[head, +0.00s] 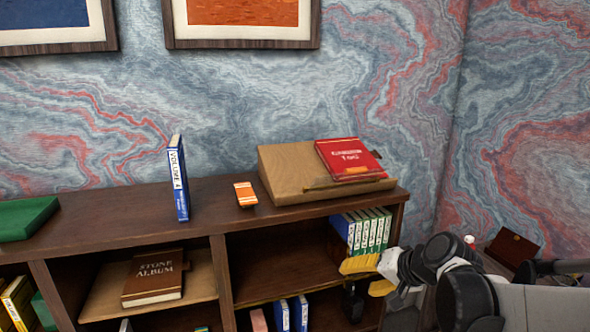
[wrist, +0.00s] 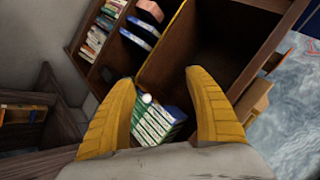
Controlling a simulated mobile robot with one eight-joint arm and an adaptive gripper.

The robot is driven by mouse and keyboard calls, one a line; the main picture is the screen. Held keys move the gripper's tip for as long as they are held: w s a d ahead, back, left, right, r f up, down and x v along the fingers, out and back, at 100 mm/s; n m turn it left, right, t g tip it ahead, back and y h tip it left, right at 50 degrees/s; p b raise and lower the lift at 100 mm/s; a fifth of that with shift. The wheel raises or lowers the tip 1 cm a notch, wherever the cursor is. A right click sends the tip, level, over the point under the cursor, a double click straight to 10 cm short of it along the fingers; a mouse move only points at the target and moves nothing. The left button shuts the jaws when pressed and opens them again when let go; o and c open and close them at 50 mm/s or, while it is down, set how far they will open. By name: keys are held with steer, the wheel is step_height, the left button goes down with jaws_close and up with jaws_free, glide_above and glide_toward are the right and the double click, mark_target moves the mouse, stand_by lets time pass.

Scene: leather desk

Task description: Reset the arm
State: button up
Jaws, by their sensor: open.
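My gripper (head: 370,276) has yellow fingers and is in front of the right end of the bookshelf in the head view. In the wrist view my gripper (wrist: 160,95) has its two fingers spread wide, with nothing held between them. Green and white books (head: 371,230) stand in the upper right compartment next to a blue one, just above my gripper in the head view. The same green books (wrist: 158,124) show between the fingers in the wrist view. My arm comes in from the lower right in the head view.
The bookshelf (head: 108,218) spans the wall. On its top are a blue volume (head: 178,180), an orange box (head: 245,194) and a wooden slanted stand (head: 285,175) with a red book (head: 348,158). A brown album (head: 153,278) lies in the middle compartment. Room right of the green books is tight.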

steer(key=s+d+n+h, duration=0.1)
steer(key=s+n+h, duration=0.1)
steer(key=s, duration=0.9)
steer(key=s+d+n+h, duration=0.2)
steer(key=s+h, duration=0.1)
steer(key=s, duration=0.8)
steer(key=shift+s+d+r+g, duration=0.25)
steer(key=shift+r+g, duration=0.15)
